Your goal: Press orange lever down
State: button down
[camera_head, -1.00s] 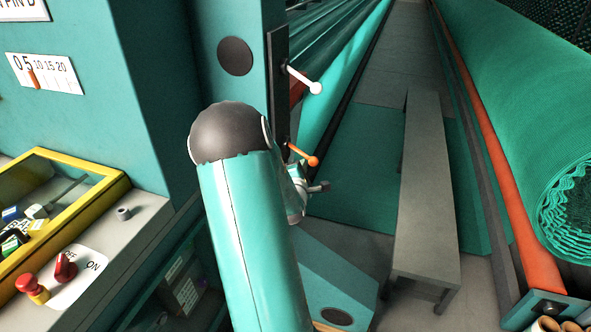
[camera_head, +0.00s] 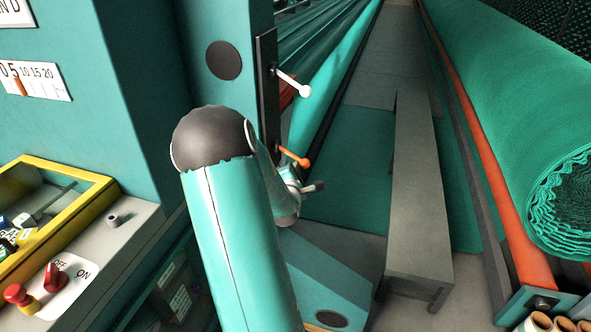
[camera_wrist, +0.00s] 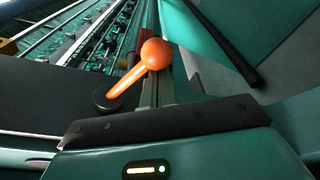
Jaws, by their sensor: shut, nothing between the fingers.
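The orange lever (camera_head: 293,156) sticks out from the lower part of a black upright plate on the teal machine, its ball end sloping slightly down and to the right. In the wrist view the orange lever (camera_wrist: 130,78) runs from a dark round pivot up to its ball, which overlaps the view of my fingers. My gripper (camera_head: 317,186) is shut and empty, just below and right of the lever ball in the head view. In the wrist view my gripper's fingers (camera_wrist: 158,90) lie close behind the ball. I cannot tell whether they touch it.
A white lever (camera_head: 293,83) projects above the orange one on the black plate (camera_head: 266,90). A grey bench (camera_head: 419,190) and a teal netting roll (camera_head: 520,120) stand to the right. A control panel with a red knob (camera_head: 54,277) is at lower left.

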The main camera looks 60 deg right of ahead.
jog(key=shift+s+r, duration=0.1)
jog(key=shift+s+d+r+n+g, duration=0.15)
jog(key=shift+s+r+n, duration=0.1)
jog(key=shift+r+n, duration=0.3)
jog(key=shift+s+a+r+n+g, duration=0.15)
jog(key=shift+s+r+n, duration=0.15)
jog(key=shift+n, duration=0.45)
notch_tip(320, 180, up, 6)
jog(key=n+g, duration=0.2)
jog(key=n, duration=0.5)
jog(key=shift+s+d+r, duration=0.15)
jog(key=shift+s, duration=0.1)
jog(key=shift+w, duration=0.1)
